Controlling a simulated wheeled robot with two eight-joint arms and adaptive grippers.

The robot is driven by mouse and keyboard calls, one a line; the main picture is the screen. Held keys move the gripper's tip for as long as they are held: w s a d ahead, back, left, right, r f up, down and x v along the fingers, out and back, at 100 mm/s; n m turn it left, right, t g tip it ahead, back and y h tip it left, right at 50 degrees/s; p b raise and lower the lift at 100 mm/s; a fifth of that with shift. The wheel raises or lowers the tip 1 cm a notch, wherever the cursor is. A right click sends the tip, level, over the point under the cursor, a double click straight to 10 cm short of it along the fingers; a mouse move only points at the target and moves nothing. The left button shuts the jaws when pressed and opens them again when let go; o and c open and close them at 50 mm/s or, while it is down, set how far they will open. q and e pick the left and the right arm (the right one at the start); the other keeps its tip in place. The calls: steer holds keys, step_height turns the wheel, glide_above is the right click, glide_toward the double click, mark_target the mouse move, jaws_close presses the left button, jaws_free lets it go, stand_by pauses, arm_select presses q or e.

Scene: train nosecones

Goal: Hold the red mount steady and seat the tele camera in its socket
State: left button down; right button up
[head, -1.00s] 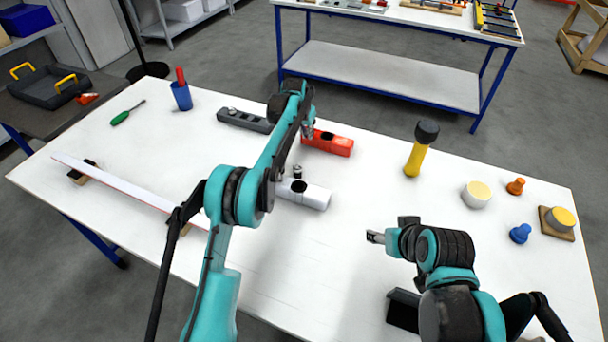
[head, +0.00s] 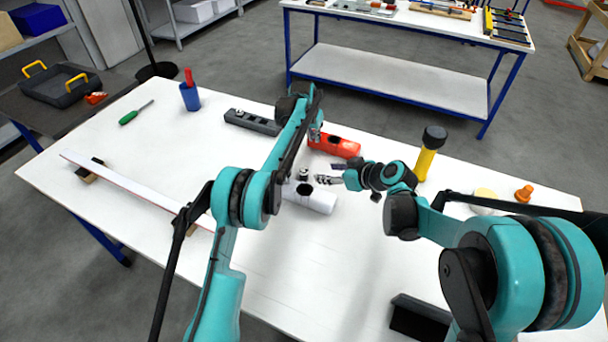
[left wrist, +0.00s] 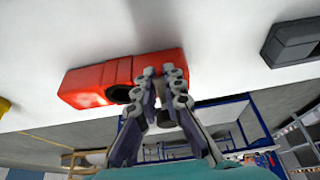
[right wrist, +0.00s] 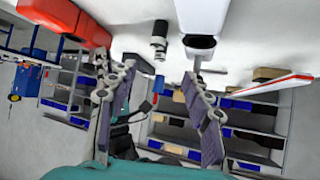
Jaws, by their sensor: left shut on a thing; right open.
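The red mount (head: 336,147) lies on the white table, with a dark round socket in its top. My left gripper (head: 316,132) is shut on its left end; the left wrist view shows the fingers (left wrist: 160,72) against the mount (left wrist: 88,86). A small black-and-silver cylinder (head: 304,175), apparently the tele camera, stands upright beside the white mount; it also shows in the right wrist view (right wrist: 159,42). My right gripper (head: 329,172) is open and empty, just right of this cylinder. In the right wrist view the cylinder appears beyond and between the spread fingers (right wrist: 157,76).
The white mount (head: 318,200) with an empty-looking dark socket lies close in front of the right gripper. A dark grey mount (head: 252,122) lies behind left. A yellow cylinder with a black top (head: 428,152) stands to the right, near my right arm. The table's front middle is clear.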

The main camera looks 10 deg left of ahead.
glide_toward(305, 169)
steer(key=shift+w+a+f, duration=0.2)
steer(key=shift+a+f, duration=0.1)
steer(key=shift+a, duration=0.25)
steer(key=shift+w+a+f, duration=0.2)
steer(key=shift+a+f, duration=0.1)
steer(key=shift+a, duration=0.2)
steer(key=shift+d+x, duration=0.2)
steer(key=shift+x, duration=2.6)
steer(key=shift+w+f, duration=0.1)
steer(key=shift+w, duration=0.05)
steer(key=shift+c, duration=0.3)
jaws_close()
